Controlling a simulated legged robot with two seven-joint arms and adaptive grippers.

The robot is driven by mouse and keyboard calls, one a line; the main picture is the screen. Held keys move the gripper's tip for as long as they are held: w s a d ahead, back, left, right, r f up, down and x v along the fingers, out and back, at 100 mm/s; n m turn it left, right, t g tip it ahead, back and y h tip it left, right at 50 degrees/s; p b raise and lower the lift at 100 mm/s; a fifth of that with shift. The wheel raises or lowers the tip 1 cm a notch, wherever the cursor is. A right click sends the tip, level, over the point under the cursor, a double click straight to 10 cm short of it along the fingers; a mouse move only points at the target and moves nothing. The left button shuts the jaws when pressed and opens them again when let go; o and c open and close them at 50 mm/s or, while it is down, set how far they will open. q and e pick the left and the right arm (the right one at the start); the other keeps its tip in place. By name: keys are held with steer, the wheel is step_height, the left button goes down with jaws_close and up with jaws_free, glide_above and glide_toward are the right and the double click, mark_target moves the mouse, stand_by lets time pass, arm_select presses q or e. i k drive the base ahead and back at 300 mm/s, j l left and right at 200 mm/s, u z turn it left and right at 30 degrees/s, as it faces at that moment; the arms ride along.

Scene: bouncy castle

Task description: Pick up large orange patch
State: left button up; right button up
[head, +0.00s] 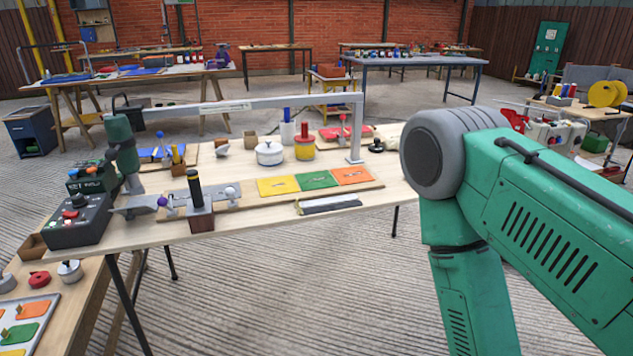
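An orange patch (353,175) lies flat at the right end of a row on a thin wooden board on the workbench (240,222). A green patch (316,180) and a yellow patch (278,186) lie to its left on the same board. A smaller orange piece (33,309) lies in a tray on the lower bench at bottom left. My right arm fills the right side of the view, bent downward, and its gripper is out of frame. My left gripper does not show.
A grey overhead bar (240,106) spans the bench, with a post (356,130) behind the orange patch. A grey-bladed tool (328,204) lies at the front edge. A white pot (270,153) and yellow-red container (305,147) stand behind. A control box (78,219) stands left.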

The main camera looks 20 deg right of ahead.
mark_target(38, 309)
steer(key=u, duration=1.45)
